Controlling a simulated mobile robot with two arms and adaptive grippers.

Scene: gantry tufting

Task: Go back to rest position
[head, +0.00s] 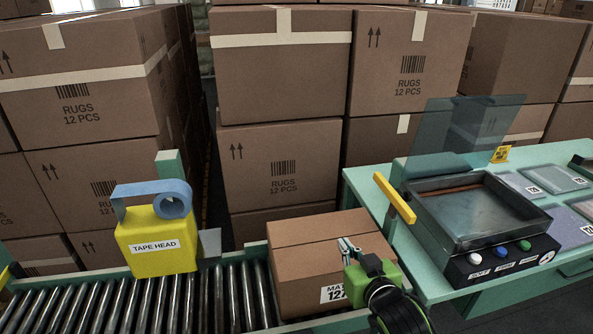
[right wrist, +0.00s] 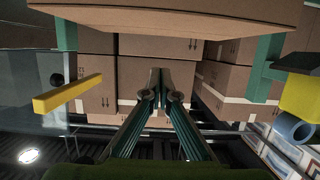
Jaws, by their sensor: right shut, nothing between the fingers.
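My right gripper (head: 347,246) is shut and empty. It shows in front of the right part of a brown carton (head: 305,290) on the roller conveyor, and hides part of the carton's label (head: 333,293). I cannot tell whether it touches the carton. In the right wrist view its fingers (right wrist: 159,75) meet at the tips with nothing between them. The underside or side of a carton (right wrist: 190,14) fills the top of that view. My left gripper is not in view.
A yellow tape head (head: 157,247) with blue tape stands at the conveyor (head: 180,300) on the left. On the right, a green bench (head: 370,190) holds a dark machine (head: 475,215) with a raised clear lid and a yellow handle (head: 395,198). Stacked rug cartons (head: 280,95) stand behind.

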